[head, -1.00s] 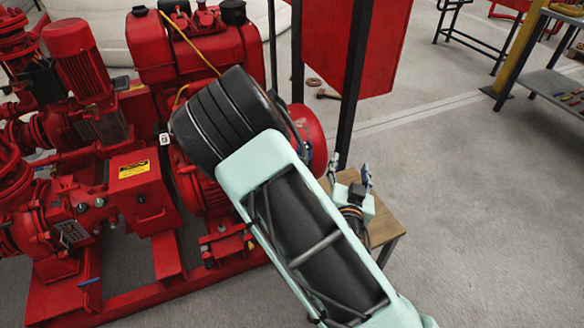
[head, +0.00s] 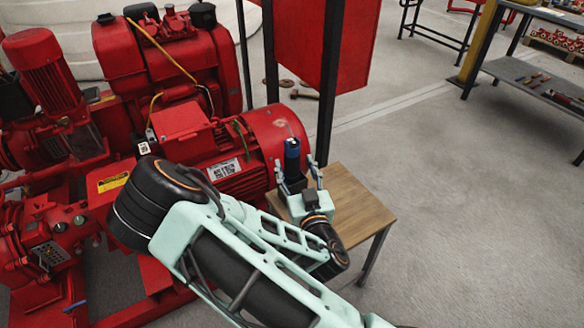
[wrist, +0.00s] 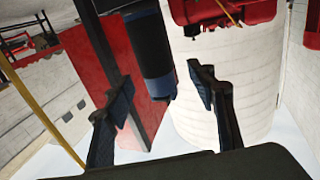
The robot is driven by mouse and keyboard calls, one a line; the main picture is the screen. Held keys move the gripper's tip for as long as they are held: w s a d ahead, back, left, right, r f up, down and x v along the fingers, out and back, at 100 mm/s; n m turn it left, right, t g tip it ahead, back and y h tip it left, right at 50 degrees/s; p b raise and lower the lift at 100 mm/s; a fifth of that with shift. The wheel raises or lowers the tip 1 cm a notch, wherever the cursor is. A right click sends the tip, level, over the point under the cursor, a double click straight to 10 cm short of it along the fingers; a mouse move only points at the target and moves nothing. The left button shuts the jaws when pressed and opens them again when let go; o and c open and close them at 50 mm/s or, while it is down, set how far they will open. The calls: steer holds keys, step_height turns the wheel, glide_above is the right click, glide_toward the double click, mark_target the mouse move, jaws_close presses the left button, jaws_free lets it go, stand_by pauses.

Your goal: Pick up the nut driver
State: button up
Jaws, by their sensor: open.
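The nut driver (head: 291,154), a dark upright cylinder with blue on it, shows just beyond my gripper at the wooden table's far side. In the wrist view, the nut driver (wrist: 150,48) hangs down from the top edge, black with a blue end, in line with the gap between my fingers. My gripper (head: 299,172) is open and faces it; in the wrist view my gripper (wrist: 163,85) has a finger at each side. I see no contact. The nut driver's lower part is partly hidden in the head view.
The small wooden table (head: 358,205) has a clear top at right. A red motor (head: 262,150) and pumpset stand close at left. A dark post (head: 328,90) with a red panel (head: 352,40) rises behind.

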mark_target(294, 158)
steer(key=shift+b+x, duration=0.6)
steer(key=shift+x, duration=2.05)
steer(key=shift+d, duration=0.25)
steer(key=c, duration=1.2)
steer(key=shift+r, duration=0.15)
steer(key=shift+c, duration=0.9)
steer(key=shift+r, duration=0.1)
